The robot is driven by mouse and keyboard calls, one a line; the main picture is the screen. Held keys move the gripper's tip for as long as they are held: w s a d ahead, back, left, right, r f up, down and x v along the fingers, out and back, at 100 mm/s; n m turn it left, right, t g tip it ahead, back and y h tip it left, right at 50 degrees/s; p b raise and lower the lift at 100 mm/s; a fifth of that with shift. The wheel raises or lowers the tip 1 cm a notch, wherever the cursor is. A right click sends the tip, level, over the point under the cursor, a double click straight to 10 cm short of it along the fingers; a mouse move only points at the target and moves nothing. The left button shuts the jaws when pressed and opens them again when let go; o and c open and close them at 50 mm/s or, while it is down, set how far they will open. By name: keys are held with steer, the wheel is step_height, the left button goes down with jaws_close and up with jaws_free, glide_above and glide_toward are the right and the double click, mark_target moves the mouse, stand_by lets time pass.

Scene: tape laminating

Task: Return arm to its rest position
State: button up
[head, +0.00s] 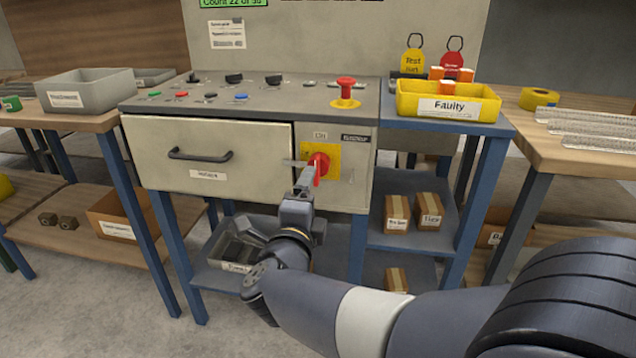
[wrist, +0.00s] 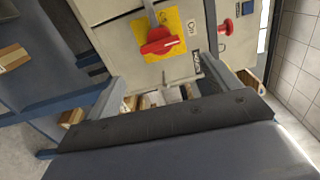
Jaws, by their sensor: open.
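My gripper (head: 303,178) is in front of the cabinet's right panel, with my arm reaching in from the lower right. The red rotary switch (head: 319,168) on its yellow plate (head: 333,158) is close by the fingertips in the head view. In the wrist view, the two fingers of my gripper (wrist: 160,75) are spread apart with nothing between them. The red switch (wrist: 162,41) lies ahead of them, its handle slightly tilted. The gap between the fingers and the switch is hard to judge.
The closed drawer (head: 255,158) with a dark handle is left of the switch. A red emergency button (head: 345,88) stands on the console (head: 270,84) above. A yellow Faulty bin (head: 420,106) is at the right. The floor (head: 110,310) at the lower left is clear.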

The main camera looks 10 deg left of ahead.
mark_target(317, 173)
steer(key=w+b, duration=0.1)
steer(key=w, duration=0.4)
steer(key=w+b, duration=0.1)
steer(key=w, duration=0.5)
steer(key=shift+d+b, duration=0.2)
steer(key=shift+b, duration=0.1)
steer(key=shift+s+r+n, duration=0.1)
steer(key=shift+s+n, duration=0.05)
steer(key=shift+n, duration=0.15)
